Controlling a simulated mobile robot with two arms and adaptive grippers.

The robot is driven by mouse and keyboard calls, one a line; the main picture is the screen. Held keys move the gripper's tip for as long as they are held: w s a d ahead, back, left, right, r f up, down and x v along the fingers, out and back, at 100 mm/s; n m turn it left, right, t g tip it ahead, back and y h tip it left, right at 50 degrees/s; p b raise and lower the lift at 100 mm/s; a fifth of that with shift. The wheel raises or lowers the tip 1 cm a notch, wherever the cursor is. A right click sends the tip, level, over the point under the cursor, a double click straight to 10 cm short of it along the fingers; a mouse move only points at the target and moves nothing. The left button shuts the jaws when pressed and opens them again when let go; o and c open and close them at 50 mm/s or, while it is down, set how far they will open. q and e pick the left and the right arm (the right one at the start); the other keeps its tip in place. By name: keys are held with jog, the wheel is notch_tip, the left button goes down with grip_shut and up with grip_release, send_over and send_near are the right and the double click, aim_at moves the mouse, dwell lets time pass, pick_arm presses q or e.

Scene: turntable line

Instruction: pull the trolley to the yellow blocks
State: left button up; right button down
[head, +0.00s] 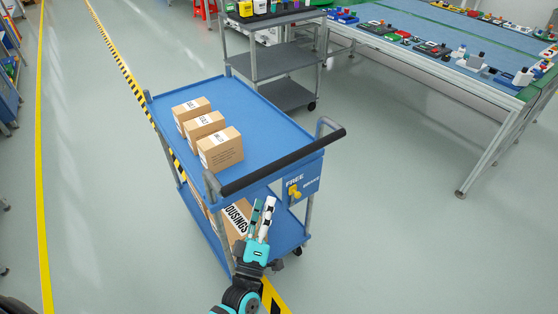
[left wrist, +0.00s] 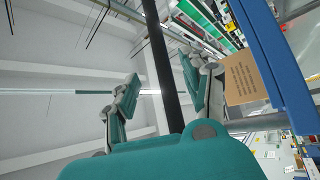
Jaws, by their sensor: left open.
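The trolley (head: 262,110) has blue shelves, grey posts and a black handle bar (head: 285,160) on its near side. A plate (head: 312,180) under the handle reads "FREE" and carries a yellow knob (head: 295,191). My left gripper (head: 263,205) is open and empty, pointing up at the near side of the trolley, just below the handle in the head view. In the left wrist view, the black handle (left wrist: 158,50) runs between the open fingers of my left gripper (left wrist: 160,66); contact is not visible. I see no yellow blocks. My right gripper is not in view.
Several cartons (head: 220,149) stand on the trolley's top shelf; a larger "HOUSINGS" box (head: 238,222) is on the lower shelf. A grey cart (head: 285,92) stands close behind. A long workbench (head: 490,75) is at right. Grey floor (head: 400,220) is clear at right.

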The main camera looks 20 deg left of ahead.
aim_at(278, 164)
pick_arm(q)
jog(key=p+x, duration=0.1)
jog(key=x, duration=0.9)
jog(key=shift+w+d+r+p, duration=0.1)
jog(key=shift+w+p, duration=0.1)
jog(key=shift+p, duration=0.2)
jog(key=shift+w+r, duration=0.25)
jog(key=shift+w, duration=0.45)
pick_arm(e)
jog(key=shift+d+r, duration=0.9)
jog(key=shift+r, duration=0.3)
pick_arm(q)
jog(key=shift+c, duration=0.2)
grip_shut()
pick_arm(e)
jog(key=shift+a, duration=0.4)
